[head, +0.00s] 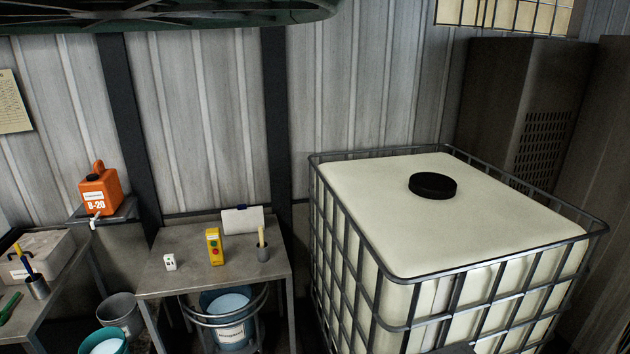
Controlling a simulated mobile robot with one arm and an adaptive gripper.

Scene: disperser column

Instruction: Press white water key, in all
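A small white box (170,262) with small dark marks stands upright on the left part of the grey metal table (230,285). I cannot read its marks or tell whether it bears the water key. To its right on the same table stands a yellow control box (214,246) with a red and a green button. An orange canister (100,192) labelled B-20, with a white tap (94,221) at its base, sits on a small shelf at the left. My gripper is not in view.
A large caged white tank (450,215) with a black lid fills the right. A grey cup (262,253) with a brush and a clipboard (243,220) are on the table. Buckets (120,312) stand below. A bench with a box (35,255) is at left.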

